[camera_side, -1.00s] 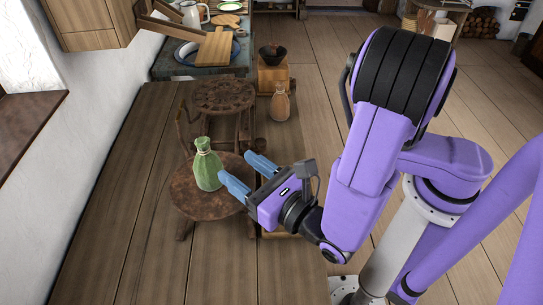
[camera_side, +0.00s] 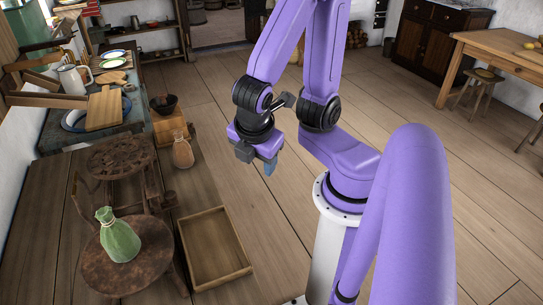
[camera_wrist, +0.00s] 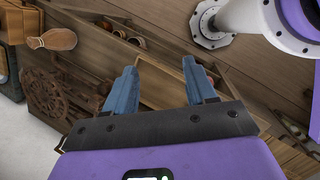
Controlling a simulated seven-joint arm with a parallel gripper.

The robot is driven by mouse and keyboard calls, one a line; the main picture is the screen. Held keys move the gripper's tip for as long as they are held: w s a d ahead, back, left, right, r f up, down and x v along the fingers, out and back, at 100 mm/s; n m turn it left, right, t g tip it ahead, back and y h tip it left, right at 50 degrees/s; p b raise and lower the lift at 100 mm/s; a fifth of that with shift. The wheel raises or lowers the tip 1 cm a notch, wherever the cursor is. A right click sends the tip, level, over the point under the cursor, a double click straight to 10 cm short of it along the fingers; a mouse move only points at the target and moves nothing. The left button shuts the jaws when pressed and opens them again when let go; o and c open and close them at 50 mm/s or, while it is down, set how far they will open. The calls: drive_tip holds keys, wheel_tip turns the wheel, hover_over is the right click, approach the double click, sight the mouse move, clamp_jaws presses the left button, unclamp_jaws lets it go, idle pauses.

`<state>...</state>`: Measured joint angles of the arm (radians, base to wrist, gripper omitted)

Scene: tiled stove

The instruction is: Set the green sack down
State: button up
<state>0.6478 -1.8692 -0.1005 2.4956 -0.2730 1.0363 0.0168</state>
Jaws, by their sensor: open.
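The green sack (camera_side: 119,238), tied at the neck, stands upright on a round dark wooden stool top (camera_side: 153,262) at the lower left of the side view. My gripper (camera_side: 268,165) is well to the right of the sack and apart from it, pointing down over the floor. In the wrist view my gripper (camera_wrist: 160,82) shows two blue fingers spread apart with nothing held between them. The green sack does not show in the wrist view.
An open wooden tray (camera_side: 213,248) lies right of the stool. A brown sack (camera_side: 182,152) stands beyond it; it also shows in the wrist view (camera_wrist: 52,40). A second round wooden piece (camera_side: 122,157) stands behind the green sack.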

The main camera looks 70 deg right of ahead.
drive_tip(key=s+r+m+y, duration=0.1)
drive_tip(key=s+y, duration=0.1)
drive_tip(key=s+a+r+m+g+y, duration=0.1)
drive_tip(key=m+y, duration=0.1)
drive_tip(key=shift+s+a+r, duration=0.1)
drive_tip(key=shift+s+r, duration=0.1)
drive_tip(key=shift+s, duration=0.15)
